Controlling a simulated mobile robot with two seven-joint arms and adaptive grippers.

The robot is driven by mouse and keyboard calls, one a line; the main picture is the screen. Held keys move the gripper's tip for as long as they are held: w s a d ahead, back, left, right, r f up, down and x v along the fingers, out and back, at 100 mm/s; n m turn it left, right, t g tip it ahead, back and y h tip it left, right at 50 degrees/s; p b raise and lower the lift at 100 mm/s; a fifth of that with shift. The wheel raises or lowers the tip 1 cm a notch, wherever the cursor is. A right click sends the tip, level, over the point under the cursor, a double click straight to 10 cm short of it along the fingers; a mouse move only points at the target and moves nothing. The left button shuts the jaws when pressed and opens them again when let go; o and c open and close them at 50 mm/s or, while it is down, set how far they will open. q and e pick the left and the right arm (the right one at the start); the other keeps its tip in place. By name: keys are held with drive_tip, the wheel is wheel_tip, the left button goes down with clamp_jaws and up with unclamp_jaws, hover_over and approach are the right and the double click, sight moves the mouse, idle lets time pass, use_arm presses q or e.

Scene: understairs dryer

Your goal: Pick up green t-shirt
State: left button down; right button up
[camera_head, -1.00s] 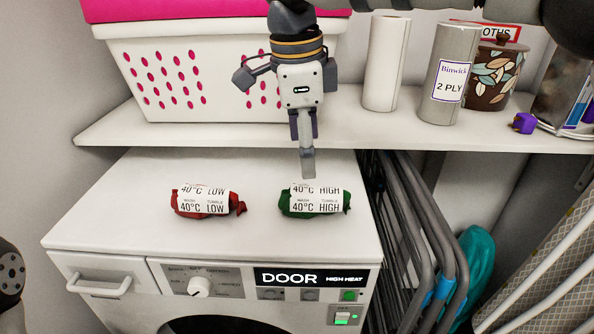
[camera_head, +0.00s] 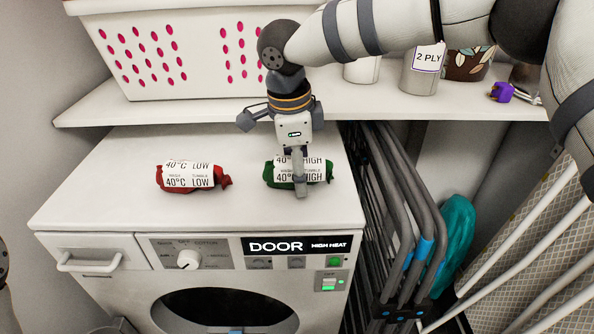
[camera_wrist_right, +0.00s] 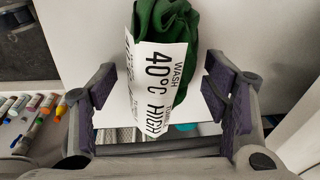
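The green t-shirt (camera_head: 328,170) is a rolled bundle with a white label reading 40°C HIGH, lying on the white dryer top (camera_head: 110,207). My right gripper (camera_head: 300,192) is pointed down over it, one finger showing in front of the label. In the right wrist view the green t-shirt (camera_wrist_right: 185,25) lies between the two open fingers of the right gripper (camera_wrist_right: 160,92), with a gap on each side. A similar red rolled t-shirt (camera_head: 222,180), labelled 40°C LOW, lies to the left. My left gripper is not in view.
A white shelf (camera_head: 90,115) runs behind the dryer and holds a white basket (camera_head: 200,60) and a roll labelled 2 PLY (camera_head: 422,75). Grey folded racks (camera_head: 400,200) stand right of the dryer. The dryer top is clear between the bundles.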

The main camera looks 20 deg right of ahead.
drive_tip(key=c, duration=1)
drive_tip(key=shift+c, duration=0.2)
drive_tip(key=shift+r, duration=0.1)
